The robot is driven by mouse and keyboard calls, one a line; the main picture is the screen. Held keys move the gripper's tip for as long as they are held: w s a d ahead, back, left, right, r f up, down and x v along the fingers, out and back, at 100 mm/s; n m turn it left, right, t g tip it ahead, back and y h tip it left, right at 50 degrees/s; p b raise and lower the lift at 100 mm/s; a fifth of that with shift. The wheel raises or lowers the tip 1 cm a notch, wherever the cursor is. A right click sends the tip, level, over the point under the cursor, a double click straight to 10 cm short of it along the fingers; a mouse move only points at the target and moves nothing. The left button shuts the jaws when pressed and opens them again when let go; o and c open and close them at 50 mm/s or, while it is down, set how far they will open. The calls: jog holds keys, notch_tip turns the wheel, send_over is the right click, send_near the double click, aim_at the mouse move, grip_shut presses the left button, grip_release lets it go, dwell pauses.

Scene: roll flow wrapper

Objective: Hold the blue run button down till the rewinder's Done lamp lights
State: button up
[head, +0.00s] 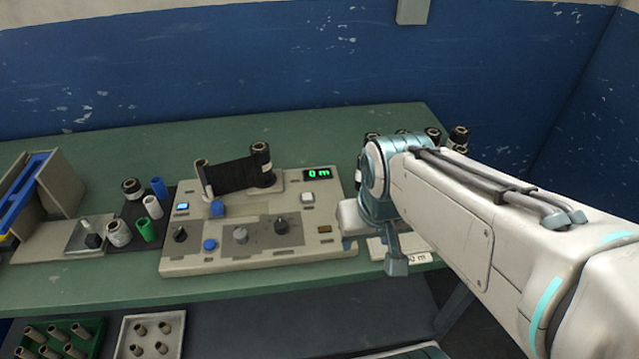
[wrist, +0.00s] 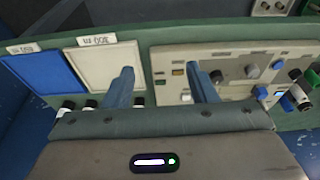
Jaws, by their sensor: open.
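The rewinder (head: 270,258) is a beige panel on the green bench. Its display (head: 318,173) reads 0 m in green. A round blue button (head: 209,244) sits near its front edge, and a second blue part (head: 218,208) stands behind it; their labels are too small to read. A pale blue-white lit square (head: 182,206) is at the left, and an amber-brown one (head: 324,229) at the right; I cannot tell which is Done. My gripper (head: 396,262) is right of the rewinder, apart from both blue parts. In the wrist view its fingers (wrist: 163,88) are spread and empty.
Black film (head: 232,176) spans two spools on the rewinder. Several rolls and cores (head: 118,233) stand to its left. In the wrist view, a blue tray (wrist: 28,73) and a white tray (wrist: 107,70) lie left of the rewinder. My arm hides part of the bench's right side.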

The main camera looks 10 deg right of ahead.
grip_shut()
dwell(1.6)
